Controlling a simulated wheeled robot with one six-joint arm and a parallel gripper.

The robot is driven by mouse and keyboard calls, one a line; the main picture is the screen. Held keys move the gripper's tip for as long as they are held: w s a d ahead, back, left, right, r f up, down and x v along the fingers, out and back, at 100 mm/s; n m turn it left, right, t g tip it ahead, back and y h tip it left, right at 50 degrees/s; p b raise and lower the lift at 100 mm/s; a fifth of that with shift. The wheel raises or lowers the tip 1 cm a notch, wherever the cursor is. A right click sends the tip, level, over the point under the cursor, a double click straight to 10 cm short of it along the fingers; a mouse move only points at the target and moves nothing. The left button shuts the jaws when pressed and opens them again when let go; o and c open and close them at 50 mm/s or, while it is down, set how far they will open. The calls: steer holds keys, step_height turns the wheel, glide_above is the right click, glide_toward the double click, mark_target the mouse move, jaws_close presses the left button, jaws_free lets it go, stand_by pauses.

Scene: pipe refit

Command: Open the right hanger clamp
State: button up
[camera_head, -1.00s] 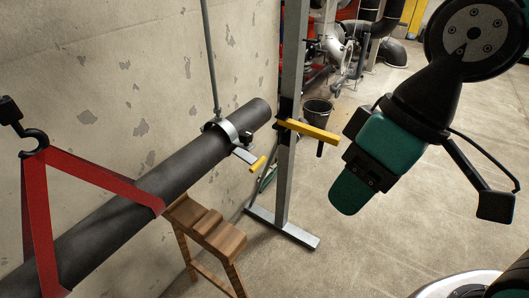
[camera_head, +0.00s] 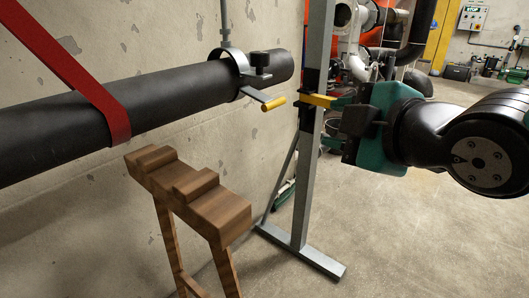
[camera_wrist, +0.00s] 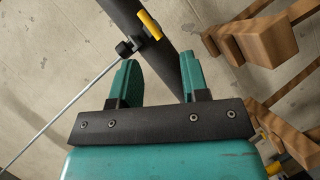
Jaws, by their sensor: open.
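The right hanger clamp (camera_head: 243,74) is a metal ring around the dark pipe (camera_head: 180,92), near its right end, below a grey hanger rod. A black block sits on its right side. A lever with a yellow grip (camera_head: 273,104) sticks out below it; the ring looks closed. In the wrist view a yellow grip (camera_wrist: 149,25) and a black block show beyond my fingers, against the pipe. My gripper (camera_head: 338,121) is open and empty, right of the clamp and apart from it. Its two teal fingers (camera_wrist: 158,75) stand spread in the wrist view.
A grey metal stand (camera_head: 308,170) with a yellow bar (camera_head: 318,100) rises between the clamp and my gripper in the head view; depth there is unclear. A wooden trestle (camera_head: 190,190) stands below the pipe. A red strap (camera_head: 75,75) loops the pipe.

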step_height(320, 180, down, 3)
steer(key=a+n+t+y+b, duration=0.1)
steer(key=a+n+t+b, duration=0.1)
steer(key=n+b, duration=0.15)
steer(key=n+t+y+p, duration=0.1)
steer(key=n+y+p, duration=0.1)
steer(key=p, duration=0.6)
glide_toward(273, 108)
steer(key=x, duration=0.2)
steer(key=shift+m, duration=0.25)
steer(key=p+x, duration=0.2)
steer(key=x, duration=0.1)
steer(key=p+x, duration=0.6)
steer(key=shift+w+a+r, duration=0.15)
steer(key=shift+w+r, duration=0.05)
steer(key=shift+r, duration=0.2)
steer(key=shift+w+a+f+h+p, duration=0.2)
steer(key=shift+w+a+h+p, duration=0.1)
steer(key=shift+w+p, duration=0.25)
steer(key=shift+f, duration=0.1)
jaws_close()
